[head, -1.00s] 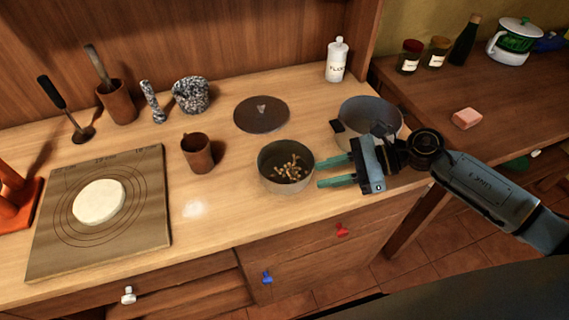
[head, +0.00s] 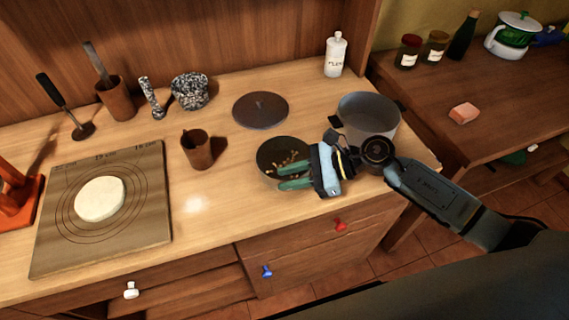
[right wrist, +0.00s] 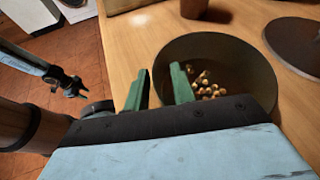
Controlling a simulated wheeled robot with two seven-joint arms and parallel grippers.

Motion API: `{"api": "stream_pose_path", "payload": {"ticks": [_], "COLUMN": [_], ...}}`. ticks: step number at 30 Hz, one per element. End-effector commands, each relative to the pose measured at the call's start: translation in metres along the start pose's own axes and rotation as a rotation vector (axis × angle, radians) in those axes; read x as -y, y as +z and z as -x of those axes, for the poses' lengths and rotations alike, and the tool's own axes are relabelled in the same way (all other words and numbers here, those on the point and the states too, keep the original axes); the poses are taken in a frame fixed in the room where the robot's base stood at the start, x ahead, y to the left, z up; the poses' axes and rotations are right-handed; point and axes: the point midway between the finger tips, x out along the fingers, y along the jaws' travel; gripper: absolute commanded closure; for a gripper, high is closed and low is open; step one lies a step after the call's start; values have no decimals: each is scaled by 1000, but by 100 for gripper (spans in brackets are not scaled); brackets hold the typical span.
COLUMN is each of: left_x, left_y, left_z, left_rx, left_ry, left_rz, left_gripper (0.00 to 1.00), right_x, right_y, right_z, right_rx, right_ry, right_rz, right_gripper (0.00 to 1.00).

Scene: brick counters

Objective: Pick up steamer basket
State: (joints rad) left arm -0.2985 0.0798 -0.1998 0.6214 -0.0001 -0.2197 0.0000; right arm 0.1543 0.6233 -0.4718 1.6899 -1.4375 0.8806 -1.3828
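A dark round basket (head: 270,150) with several small pale pieces in it stands on the wooden counter; I take it to be the steamer basket. It also shows in the right wrist view (right wrist: 245,65). My right gripper (head: 286,177) is open at its right side. In the right wrist view the gripper (right wrist: 160,88) has one green finger over the basket's inside and the other outside it, with a gap between them. Contact with the rim cannot be told. My left gripper (right wrist: 72,87) is small and dark at the left of the right wrist view, away from the counter.
A grey pot (head: 369,112) stands close behind my right gripper. A dark lid (head: 261,110) lies behind the basket, and a brown cup (head: 197,149) stands left of it. A board (head: 105,235) with dough is further left. The counter's front strip is clear.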

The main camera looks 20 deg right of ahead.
Motion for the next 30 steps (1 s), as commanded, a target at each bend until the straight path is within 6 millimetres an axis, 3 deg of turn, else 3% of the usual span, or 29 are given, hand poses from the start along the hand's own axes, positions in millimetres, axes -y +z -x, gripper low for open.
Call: {"api": "stream_pose_path", "payload": {"ticks": [1, 5, 22, 26, 30], "left_x": [0, 0, 0, 0, 0], "left_y": [1, 2, 2, 2, 2], "left_z": [0, 0, 0, 2, 4], "left_rx": [2, 3, 4, 5, 4], "left_ry": [0, 0, 1, 1, 1], "left_rz": [0, 0, -1, -1, -1], "left_gripper": [64, 64, 64, 64, 64], "right_x": [0, 0, 0, 2, 5], "right_y": [0, 0, -1, 14, 42], "right_z": [0, 0, 2, 8, 19], "right_rx": [0, 0, -6, -5, -3], "right_ry": [0, 1, 0, 0, 0], "right_rz": [0, 0, -1, 4, 7], "right_gripper": [82, 100, 100, 100, 100]}}
